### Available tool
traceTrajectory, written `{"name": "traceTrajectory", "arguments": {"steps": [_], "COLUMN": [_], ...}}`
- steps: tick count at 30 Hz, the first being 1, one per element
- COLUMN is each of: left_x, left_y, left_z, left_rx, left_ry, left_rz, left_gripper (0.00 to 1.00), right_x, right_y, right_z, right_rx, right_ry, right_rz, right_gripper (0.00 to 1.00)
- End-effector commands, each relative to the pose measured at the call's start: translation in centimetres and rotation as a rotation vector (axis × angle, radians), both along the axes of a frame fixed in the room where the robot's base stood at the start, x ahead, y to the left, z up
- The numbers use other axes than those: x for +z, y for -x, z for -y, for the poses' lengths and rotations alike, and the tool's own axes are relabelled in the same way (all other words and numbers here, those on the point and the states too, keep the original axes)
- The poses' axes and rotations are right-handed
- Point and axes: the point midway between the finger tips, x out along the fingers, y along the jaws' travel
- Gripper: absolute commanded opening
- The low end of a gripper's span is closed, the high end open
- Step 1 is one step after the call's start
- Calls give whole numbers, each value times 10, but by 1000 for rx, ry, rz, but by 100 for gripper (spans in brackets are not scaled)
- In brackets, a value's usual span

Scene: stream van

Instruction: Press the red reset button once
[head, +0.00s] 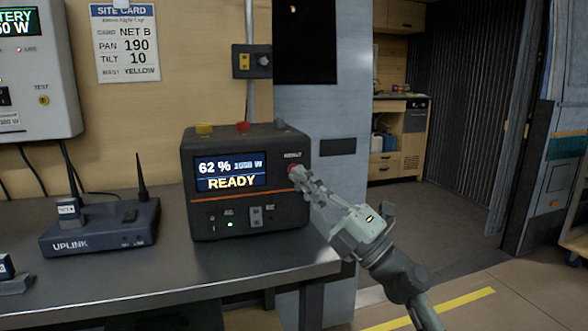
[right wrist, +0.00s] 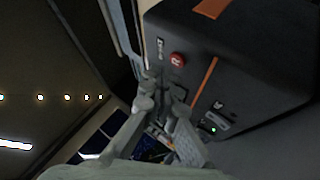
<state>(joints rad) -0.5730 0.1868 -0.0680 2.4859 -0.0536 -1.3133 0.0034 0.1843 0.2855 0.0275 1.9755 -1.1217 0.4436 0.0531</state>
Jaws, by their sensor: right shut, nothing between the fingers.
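A dark box with an orange stripe (head: 215,215) stands on the counter; its screen reads "62 %" and "READY". The red reset button (head: 291,168) is on the right of its front face, partly hidden behind my right gripper in the head view. My left gripper is not in view.
A blue UPLINK router (head: 100,228) with antennas stands left of the box on the grey counter (head: 270,265). Yellow, red and grey terminals (head: 243,127) top the box. A battery panel (head: 38,80) hangs on the left wall. Open floor (head: 440,210) lies to the right.

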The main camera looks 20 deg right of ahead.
Motion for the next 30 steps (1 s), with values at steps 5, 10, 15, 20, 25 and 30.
{"name": "traceTrajectory", "arguments": {"steps": [5,10,15,20,25,30], "left_x": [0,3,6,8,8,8], "left_y": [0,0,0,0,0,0], "left_z": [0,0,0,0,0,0], "left_rx": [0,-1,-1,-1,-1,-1], "left_ry": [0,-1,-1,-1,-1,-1], "left_rz": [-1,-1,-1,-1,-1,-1], "left_gripper": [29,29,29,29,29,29], "right_x": [0,0,0,0,0,0], "right_y": [0,13,30,44,50,50], "right_z": [0,0,1,2,2,2], "right_rx": [0,0,0,0,0,1], "right_ry": [0,0,0,1,1,1], "right_rz": [0,-1,-1,-1,1,0], "right_gripper": [0,0,0,0,0,0]}}
